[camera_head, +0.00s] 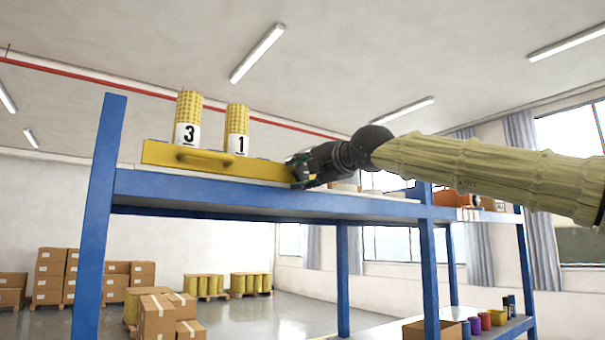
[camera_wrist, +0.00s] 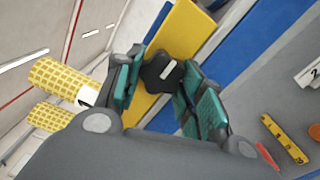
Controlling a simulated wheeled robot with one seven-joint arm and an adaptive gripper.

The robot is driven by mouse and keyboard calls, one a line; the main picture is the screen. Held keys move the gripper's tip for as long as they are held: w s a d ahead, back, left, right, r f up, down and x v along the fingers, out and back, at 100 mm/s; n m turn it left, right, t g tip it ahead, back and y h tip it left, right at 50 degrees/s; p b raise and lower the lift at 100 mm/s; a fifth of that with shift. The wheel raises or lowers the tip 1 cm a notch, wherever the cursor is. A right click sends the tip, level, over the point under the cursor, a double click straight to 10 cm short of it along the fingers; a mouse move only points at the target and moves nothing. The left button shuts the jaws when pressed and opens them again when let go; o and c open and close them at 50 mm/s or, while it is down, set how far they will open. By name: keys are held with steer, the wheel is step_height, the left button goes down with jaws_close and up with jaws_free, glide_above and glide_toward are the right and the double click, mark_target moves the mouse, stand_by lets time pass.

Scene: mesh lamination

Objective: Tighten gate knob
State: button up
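The yellow gate (camera_head: 213,161) is a long bar with a handle, lying along the top of the blue rack; it also shows in the wrist view (camera_wrist: 187,34). The gate knob (camera_wrist: 160,72) is black and lobed, with a white mark on its face, and sits on the yellow gate. My gripper (camera_head: 301,168) is at the gate's right end. In the wrist view my gripper (camera_wrist: 164,82) has its two teal-padded fingers on either side of the knob. I cannot tell whether the pads press on it. The knob is hidden behind my gripper in the head view.
Yellow mesh rolls numbered 3 (camera_head: 188,120) and 1 (camera_head: 237,130) stand behind the gate. The blue rack (camera_head: 250,203) has posts and a lower shelf with a box and cups. A yellow tool (camera_wrist: 285,138) lies on the grey surface at the right in the wrist view.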

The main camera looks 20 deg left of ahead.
steer(key=shift+o, duration=1.4)
steer(key=v, duration=1.2)
